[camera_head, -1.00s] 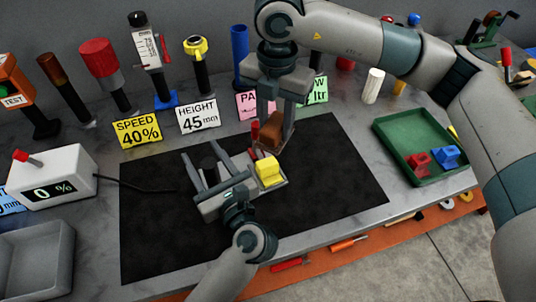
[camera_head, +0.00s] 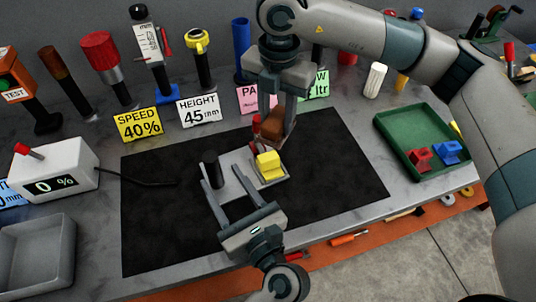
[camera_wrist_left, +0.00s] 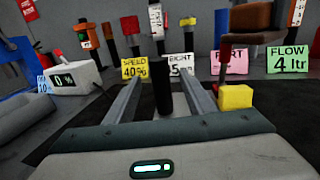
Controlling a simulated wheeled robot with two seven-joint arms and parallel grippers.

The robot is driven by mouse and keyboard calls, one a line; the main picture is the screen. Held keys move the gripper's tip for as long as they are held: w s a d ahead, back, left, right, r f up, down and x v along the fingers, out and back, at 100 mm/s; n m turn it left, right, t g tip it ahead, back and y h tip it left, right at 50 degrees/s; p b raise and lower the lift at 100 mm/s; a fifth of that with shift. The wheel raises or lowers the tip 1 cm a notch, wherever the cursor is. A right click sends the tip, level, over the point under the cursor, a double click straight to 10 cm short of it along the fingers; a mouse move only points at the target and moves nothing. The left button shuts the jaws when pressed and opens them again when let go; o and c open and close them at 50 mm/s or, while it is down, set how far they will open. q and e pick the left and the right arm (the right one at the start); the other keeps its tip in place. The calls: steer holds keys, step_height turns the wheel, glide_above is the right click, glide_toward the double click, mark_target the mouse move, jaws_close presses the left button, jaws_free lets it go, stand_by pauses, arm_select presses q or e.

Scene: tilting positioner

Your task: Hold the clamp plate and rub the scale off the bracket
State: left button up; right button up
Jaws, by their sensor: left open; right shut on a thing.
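The grey clamp plate (camera_head: 240,178) lies on the black mat. A black upright post (camera_head: 211,169) stands at its left, and a stepped yellow block (camera_head: 269,166), seemingly the bracket, sits at its right. My left gripper (camera_head: 222,188) is open, with its fingers low over the plate's near side. In the left wrist view the black post (camera_wrist_left: 162,85) appears between the two fingers, which do not touch it. My right gripper (camera_head: 283,112) is shut on a brown block (camera_head: 272,128) just behind the yellow block. A small red part (camera_head: 256,123) stands beside the brown block.
A green tray (camera_head: 396,140) with red and blue pieces is at the right. A display box (camera_head: 70,178) and grey bin (camera_head: 40,255) are at the left. Signs and several tools line the back. The black mat (camera_head: 340,180) is clear at the right.

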arm_select(q)
steer(key=shift+v, duration=0.85)
steer(key=shift+s, duration=0.1)
arm_select(e)
steer(key=shift+s, duration=0.1)
